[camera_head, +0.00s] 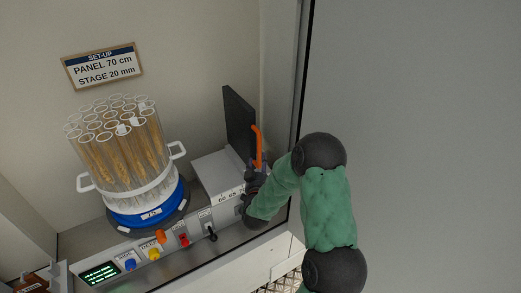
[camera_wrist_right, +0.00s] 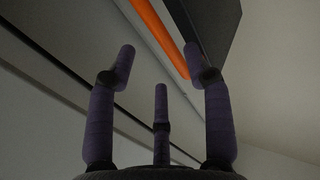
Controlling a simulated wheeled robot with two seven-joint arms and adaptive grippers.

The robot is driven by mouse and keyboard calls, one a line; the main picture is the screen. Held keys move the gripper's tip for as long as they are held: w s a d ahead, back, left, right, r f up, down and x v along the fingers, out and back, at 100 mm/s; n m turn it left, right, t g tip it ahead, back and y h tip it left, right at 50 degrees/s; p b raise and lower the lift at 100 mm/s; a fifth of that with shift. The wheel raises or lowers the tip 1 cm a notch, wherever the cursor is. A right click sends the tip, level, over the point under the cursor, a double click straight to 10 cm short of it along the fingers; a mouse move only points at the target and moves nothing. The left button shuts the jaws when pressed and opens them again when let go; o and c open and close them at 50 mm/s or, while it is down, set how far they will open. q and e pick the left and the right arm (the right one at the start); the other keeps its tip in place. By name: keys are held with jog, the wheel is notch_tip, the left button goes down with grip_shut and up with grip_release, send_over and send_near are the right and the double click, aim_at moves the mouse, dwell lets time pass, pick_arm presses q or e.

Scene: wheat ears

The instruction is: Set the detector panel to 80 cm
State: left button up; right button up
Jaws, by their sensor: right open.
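The dark detector panel (camera_head: 238,122) stands upright at the back right of the bench, on a white housing with a scale on its front. An orange handle (camera_head: 257,146) rises along the panel's right edge; it also crosses the top of the wrist view (camera_wrist_right: 159,37). My right gripper (camera_head: 256,176) is at the handle's lower end. In the wrist view its fingers (camera_wrist_right: 160,65) are spread, with the handle beyond and between the tips and no clear grip on it. The scale (camera_head: 228,193) is partly hidden by my gripper. My left gripper is not in view.
A set-up sign (camera_head: 102,67) on the wall reads "PANEL 70 cm, STAGE 20 mm". Clear tubes of wheat ears (camera_head: 122,140) stand on a blue stage (camera_head: 147,213). Blue, yellow and red controls and a green display (camera_head: 100,273) line the front. A grey wall is at right.

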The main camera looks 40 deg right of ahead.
aim_at(260, 151)
jog(key=x, duration=0.8)
grip_shut()
